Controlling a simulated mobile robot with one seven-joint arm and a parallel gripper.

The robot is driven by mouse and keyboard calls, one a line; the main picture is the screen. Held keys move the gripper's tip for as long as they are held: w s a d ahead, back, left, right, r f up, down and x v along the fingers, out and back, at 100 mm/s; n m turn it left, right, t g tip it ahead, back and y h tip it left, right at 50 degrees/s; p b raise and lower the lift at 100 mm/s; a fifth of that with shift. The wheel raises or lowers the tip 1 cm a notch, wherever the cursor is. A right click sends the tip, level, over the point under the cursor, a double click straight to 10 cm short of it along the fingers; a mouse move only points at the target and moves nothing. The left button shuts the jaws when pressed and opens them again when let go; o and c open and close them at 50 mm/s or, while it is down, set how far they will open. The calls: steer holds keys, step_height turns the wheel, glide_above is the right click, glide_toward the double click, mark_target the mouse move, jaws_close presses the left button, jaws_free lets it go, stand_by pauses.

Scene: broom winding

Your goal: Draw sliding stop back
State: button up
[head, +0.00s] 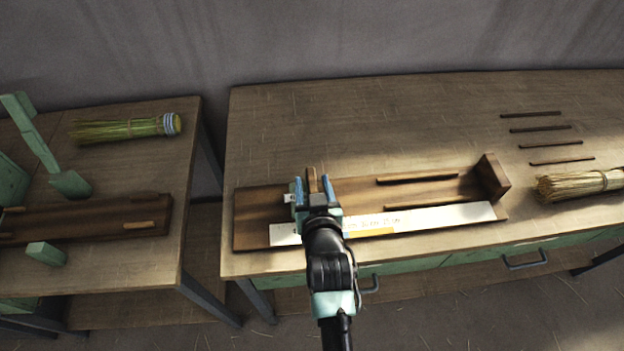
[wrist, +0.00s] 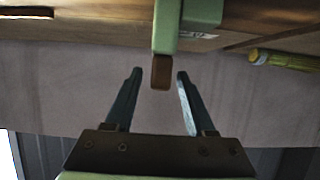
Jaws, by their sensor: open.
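The sliding stop shows in the wrist view as a green block (wrist: 203,14) with a brown wooden grip (wrist: 161,74) jutting from it. In the head view its brown grip (head: 312,181) stands over the left part of the long wooden measuring board (head: 258,215), with most of the stop hidden by my gripper. My gripper (head: 313,184) is open. In the wrist view its two blue fingertips (wrist: 160,75) are on either side of the grip, with a gap on both sides. A fixed wooden end block (head: 492,176) stands at the board's right end.
A white scale strip (head: 450,217) runs along the board's front. Thin sticks (head: 548,145) and a straw bundle (head: 580,184) lie to the right. The bench's back is clear.

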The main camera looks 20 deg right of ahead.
steer(key=shift+w+d+f, duration=0.2)
steer(key=shift+w+f, duration=0.1)
steer(key=shift+w, duration=0.35)
steer(key=shift+c, duration=0.2)
jaws_close()
stand_by(0.9)
